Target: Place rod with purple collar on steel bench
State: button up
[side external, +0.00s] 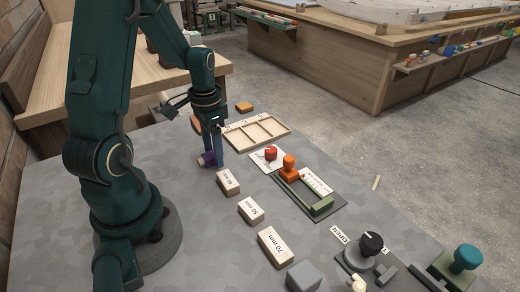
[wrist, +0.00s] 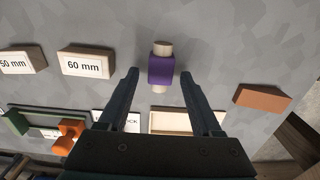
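The rod with purple collar (wrist: 161,69) shows a pale wooden end on each side of its collar in the wrist view. It appears to lie on the grey mottled bench top (side external: 215,247). In the side view the purple collar (side external: 208,158) is partly hidden by my gripper (side external: 214,160). My gripper is open in the wrist view (wrist: 160,72), with one finger to each side of the rod and visible gaps between. Whether the fingertips are level with the rod or above it, I cannot tell.
Labelled wooden blocks, including 60 mm (wrist: 87,63) and 70 mm (side external: 275,247), stand nearby. A compartmented wooden tray (side external: 286,130), an orange block (side external: 244,107), a red-knobbed piece (side external: 270,153) and a green fixture (side external: 320,206) sit close.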

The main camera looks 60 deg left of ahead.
jog(key=shift+r, duration=0.1)
notch_tip(320, 180, up, 12)
jog(key=s+d+r+t, duration=0.1)
jog(key=s+d+t, duration=0.1)
jog(key=d, duration=0.6)
jog(key=s+d+r+t, duration=0.1)
jog(key=s+d+t, duration=0.1)
jog(key=d, duration=0.6)
jog(key=shift+s+d+r+t, duration=0.3)
jog(key=shift+s+r+t, duration=0.05)
jog(key=shift+t, duration=0.45)
jog(key=shift+o, duration=0.2)
